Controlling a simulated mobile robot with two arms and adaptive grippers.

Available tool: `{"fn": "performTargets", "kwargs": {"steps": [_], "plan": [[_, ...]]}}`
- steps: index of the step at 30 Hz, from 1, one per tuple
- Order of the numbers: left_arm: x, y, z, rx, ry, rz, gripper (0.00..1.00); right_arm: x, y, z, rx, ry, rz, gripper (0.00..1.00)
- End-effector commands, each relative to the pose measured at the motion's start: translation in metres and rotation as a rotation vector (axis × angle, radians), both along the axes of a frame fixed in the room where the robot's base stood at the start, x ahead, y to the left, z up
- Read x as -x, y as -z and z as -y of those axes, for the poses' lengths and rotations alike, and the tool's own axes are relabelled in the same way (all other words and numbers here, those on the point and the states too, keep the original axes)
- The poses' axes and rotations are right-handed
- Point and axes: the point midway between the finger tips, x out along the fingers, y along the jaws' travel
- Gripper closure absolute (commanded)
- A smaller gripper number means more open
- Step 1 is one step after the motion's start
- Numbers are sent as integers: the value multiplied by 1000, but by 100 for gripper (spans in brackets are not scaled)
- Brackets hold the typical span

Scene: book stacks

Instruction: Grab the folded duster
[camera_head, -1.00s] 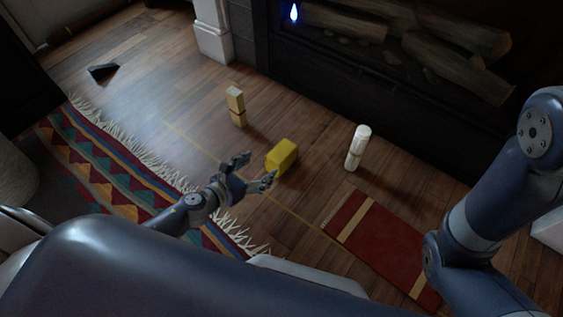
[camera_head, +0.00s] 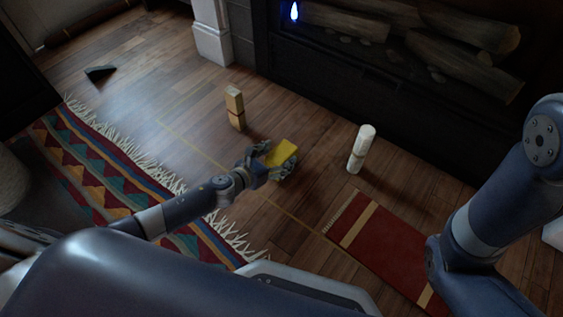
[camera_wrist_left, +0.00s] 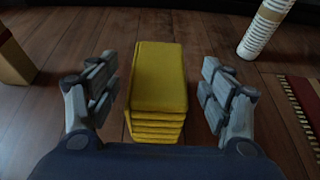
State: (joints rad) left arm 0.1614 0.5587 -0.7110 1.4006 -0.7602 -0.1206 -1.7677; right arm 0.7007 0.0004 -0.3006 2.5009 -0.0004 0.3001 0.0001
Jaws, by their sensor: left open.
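The folded duster is a yellow block of stacked cloth layers (camera_head: 282,152) on the wooden floor. It also shows in the left wrist view (camera_wrist_left: 158,82), centred between my fingers. My left gripper (camera_head: 272,164) is open around the duster, one finger on each side. In the left wrist view the fingers of my left gripper (camera_wrist_left: 159,95) stand apart from the duster, with a gap on both sides. In the head view the gripper hides the duster's lower part. My right arm's links show at the right, but its gripper is not in view.
A wooden block stack (camera_head: 235,108) stands left of the duster, and a white cylindrical stack (camera_head: 360,149) stands right of it. A red striped mat (camera_head: 385,248) lies at the lower right. A patterned fringed rug (camera_head: 110,180) lies left. The fireplace edges the back.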

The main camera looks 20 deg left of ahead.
Motion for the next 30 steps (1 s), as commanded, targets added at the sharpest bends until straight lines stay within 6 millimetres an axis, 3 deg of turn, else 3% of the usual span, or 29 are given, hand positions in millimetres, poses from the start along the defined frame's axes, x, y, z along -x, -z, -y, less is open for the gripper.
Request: {"fn": "performTargets", "kwargs": {"steps": [7, 13, 30], "plan": [[-1, 0, 0, 0, -1, 0, 29, 0, 0, 0, 0, 0, 0, 60], [-1, 0, 0, 0, 0, 0, 74, 0, 0, 0, 0, 0, 0, 60], [-1, -11, 0, 1, 0, 0, 75, -1, -11, 0, 0, 0, -2, 60]]}}
